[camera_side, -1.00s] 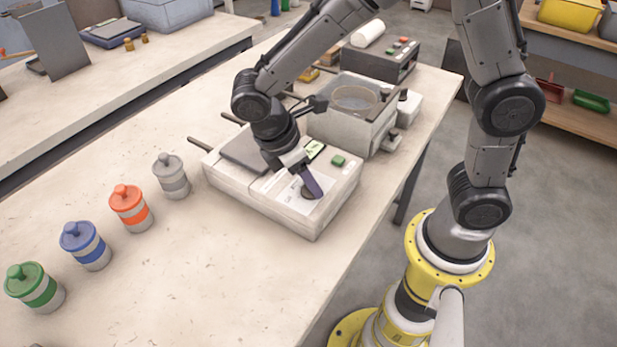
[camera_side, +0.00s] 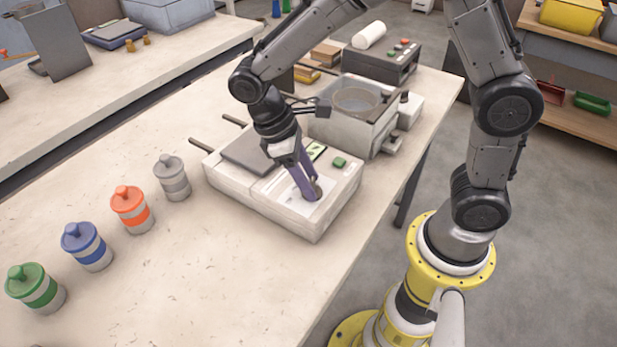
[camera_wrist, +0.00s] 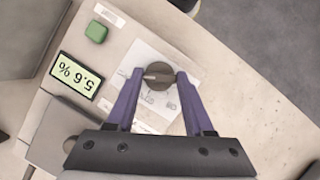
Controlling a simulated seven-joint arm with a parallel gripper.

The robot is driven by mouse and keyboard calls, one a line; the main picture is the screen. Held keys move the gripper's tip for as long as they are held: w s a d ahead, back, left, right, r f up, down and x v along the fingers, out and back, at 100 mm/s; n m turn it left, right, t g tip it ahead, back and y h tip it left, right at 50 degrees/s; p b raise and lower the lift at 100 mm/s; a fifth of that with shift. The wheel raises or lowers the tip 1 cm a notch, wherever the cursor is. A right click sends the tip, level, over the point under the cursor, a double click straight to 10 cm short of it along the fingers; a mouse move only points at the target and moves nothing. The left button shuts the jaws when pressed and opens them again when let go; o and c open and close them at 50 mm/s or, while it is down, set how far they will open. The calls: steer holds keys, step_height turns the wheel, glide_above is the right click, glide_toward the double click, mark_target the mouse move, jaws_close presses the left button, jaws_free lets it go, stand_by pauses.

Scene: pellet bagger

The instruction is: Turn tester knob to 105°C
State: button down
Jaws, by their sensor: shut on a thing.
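The tester (camera_side: 280,205) is a pale box on the table with a dark lid plate, a green button (camera_side: 339,162) and a display (camera_wrist: 73,75) that reads 5.6 %, upside down in the wrist view. Its round grey-brown knob (camera_wrist: 158,76) has a light pointer mark toward the left in the wrist view. Printed dial numbers lie below the knob, partly hidden and too blurred to read surely. My gripper (camera_wrist: 156,77) has purple fingers and is shut on the knob, one finger on each side. In the side view my gripper (camera_side: 314,194) points down at the tester's front panel.
Grey, orange, blue and green lidded jars (camera_side: 131,208) stand in a row left of the tester. A box with a round pan (camera_side: 355,100) stands close behind it. The table front is clear.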

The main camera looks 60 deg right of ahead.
stand_by(0.3)
steer(key=shift+c, duration=1.4)
jaws_free()
steer(key=v, duration=1.3)
steer(key=shift+r, duration=0.4)
steer(key=shift+w+a, duration=0.1)
